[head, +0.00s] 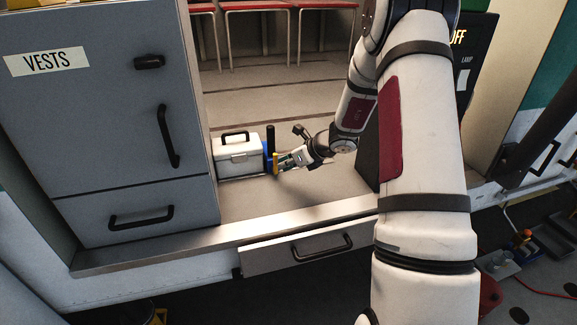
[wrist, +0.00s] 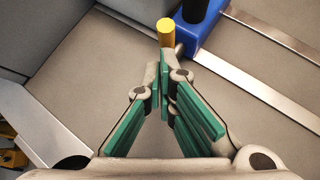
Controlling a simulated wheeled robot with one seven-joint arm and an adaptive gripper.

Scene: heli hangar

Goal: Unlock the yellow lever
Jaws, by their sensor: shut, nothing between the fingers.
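The yellow lever (wrist: 166,34) shows in the wrist view as a short upright cylinder with a round top, just beyond my fingertips. It stands beside a blue block (wrist: 203,38) with a black upright post. In the head view the lever (head: 275,166) is a small yellow piece beside the white case, partly hidden by my gripper (head: 284,161). My gripper (wrist: 168,72), with green finger pads, is shut and empty. Its tips point at the lever's near side; I cannot tell whether they touch it. The lever's lower part is hidden behind the fingertips.
A white case (head: 237,157) with a black handle stands left of the lever. A grey cabinet (head: 110,110) labelled VESTS is at the left. A drawer (head: 310,249) is below the floor's metal edge. Red-topped stools (head: 270,6) stand behind. Floor right of the lever is clear.

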